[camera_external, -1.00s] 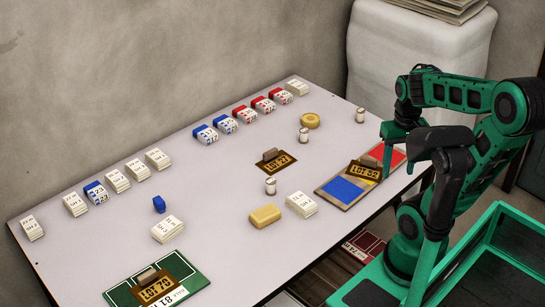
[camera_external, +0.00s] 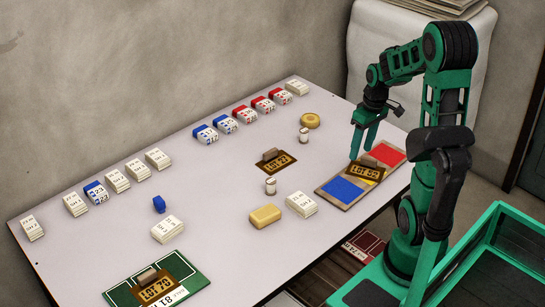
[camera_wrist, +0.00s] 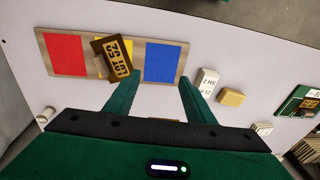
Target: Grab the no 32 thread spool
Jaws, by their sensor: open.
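Small white thread spools with brown ends stand upright on the table. One (camera_external: 271,186) is left of the colour board, and another (camera_external: 304,134) is farther back. A spool also shows at the left edge of the wrist view (camera_wrist: 46,114). Their numbers are too small to read, so I cannot tell which is no 32. My gripper (camera_external: 362,153) is open and empty, pointing down near the far edge of the board. In the wrist view its two fingers (camera_wrist: 159,76) are spread apart, with no spool between them.
The board with red, yellow and blue patches (camera_external: 347,191) carries a LOT 52 tag (camera_external: 364,172). Bare tabletop lies left of centre.

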